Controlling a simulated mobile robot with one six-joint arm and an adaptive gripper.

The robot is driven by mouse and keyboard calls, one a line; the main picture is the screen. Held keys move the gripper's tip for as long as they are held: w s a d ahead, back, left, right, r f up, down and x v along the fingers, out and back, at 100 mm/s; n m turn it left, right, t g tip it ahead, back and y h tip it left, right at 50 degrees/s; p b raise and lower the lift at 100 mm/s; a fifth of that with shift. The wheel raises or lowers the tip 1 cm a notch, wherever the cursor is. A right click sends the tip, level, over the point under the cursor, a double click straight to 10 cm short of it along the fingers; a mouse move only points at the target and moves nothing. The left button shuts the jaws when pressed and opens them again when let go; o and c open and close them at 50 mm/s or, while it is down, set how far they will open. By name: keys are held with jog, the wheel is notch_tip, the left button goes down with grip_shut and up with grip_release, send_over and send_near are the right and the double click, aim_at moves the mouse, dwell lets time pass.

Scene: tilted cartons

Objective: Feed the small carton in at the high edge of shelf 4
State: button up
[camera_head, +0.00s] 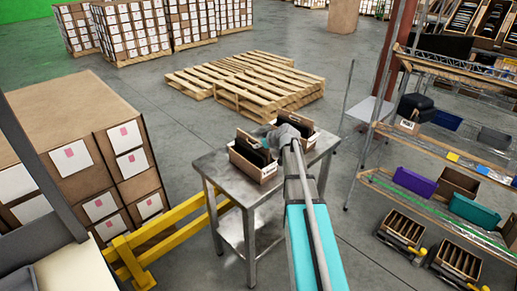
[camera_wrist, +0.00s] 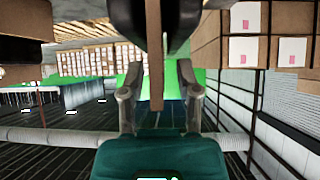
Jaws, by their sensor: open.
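A small brown open carton (camera_head: 252,166) with dark contents and a white label stands on a grey metal table (camera_head: 210,165). A second brown carton (camera_head: 306,136) shows partly behind my arm on the same table; I cannot tell which carton the task means. My gripper (camera_head: 284,133) is at the table, over or between these cartons. In the wrist view my gripper (camera_wrist: 157,92) is open, with a brown carton wall (camera_wrist: 154,50) between its fingers and dark contents beside it. Contact is not clear. A rack with several shelves (camera_head: 440,155) stands at the right; no shelf number is readable.
The rack holds a purple bin (camera_head: 414,182), a teal bin (camera_head: 474,211) and a brown carton (camera_head: 457,185). A yellow rail (camera_head: 165,230) and stacked large boxes (camera_head: 95,150) are left of the table. Empty pallets (camera_head: 245,80) lie behind it. Floor shows between table and rack.

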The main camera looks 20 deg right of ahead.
jog(key=shift+w+a+f, duration=0.1)
jog(key=shift+w+f, duration=0.1)
jog(key=shift+w, duration=0.05)
jog(key=shift+c, duration=0.2)
grip_shut()
dwell(0.6)
jog(key=shift+r, duration=0.15)
notch_tip(320, 180, up, 8)
jog(key=p, duration=0.8)
